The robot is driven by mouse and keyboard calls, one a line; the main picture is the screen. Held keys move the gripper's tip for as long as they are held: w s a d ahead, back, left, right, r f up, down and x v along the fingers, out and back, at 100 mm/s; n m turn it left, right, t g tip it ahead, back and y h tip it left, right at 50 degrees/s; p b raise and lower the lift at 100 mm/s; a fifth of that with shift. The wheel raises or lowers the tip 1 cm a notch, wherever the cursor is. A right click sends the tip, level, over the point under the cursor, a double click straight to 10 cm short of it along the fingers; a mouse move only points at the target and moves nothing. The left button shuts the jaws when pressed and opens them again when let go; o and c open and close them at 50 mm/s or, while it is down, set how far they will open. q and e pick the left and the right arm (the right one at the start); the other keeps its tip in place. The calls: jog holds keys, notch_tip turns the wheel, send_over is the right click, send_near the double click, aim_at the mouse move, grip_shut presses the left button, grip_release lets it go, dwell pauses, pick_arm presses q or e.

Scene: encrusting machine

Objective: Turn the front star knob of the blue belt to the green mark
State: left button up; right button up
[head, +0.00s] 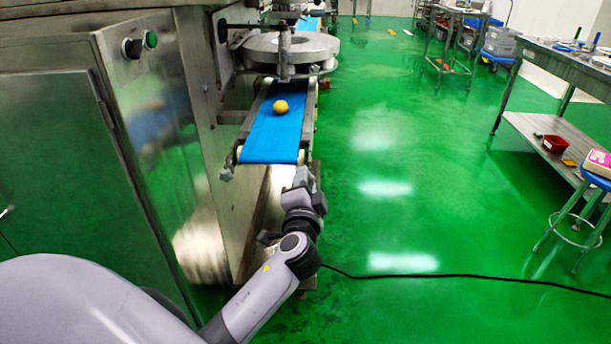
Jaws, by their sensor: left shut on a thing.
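The blue belt (272,138) runs out from the machine, with a round yellow dough ball (281,106) on it. My left gripper (304,176) is at the belt's front right corner, just below the end roller, shut on the front star knob. The knob there is hidden by the fingers, and its angle cannot be seen. A small dark grey knob or bracket (226,174) shows at the belt's front left corner. I cannot make out a green mark. My right gripper is out of view.
The steel machine cabinet (150,130) with a black knob and a green button stands close on the left. A black cable (450,275) crosses the green floor. A steel table (560,65) and a blue stool (595,179) stand at right.

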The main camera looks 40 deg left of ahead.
pick_arm(q)
jog(key=shift+r+m+p, duration=0.15)
jog(key=shift+m+p, duration=2.6)
jog(key=shift+m, duration=1.95)
jog(key=o, duration=1.1)
jog(key=shift+c, duration=0.2)
jog(key=shift+s, duration=0.1)
jog(key=v, duration=0.7)
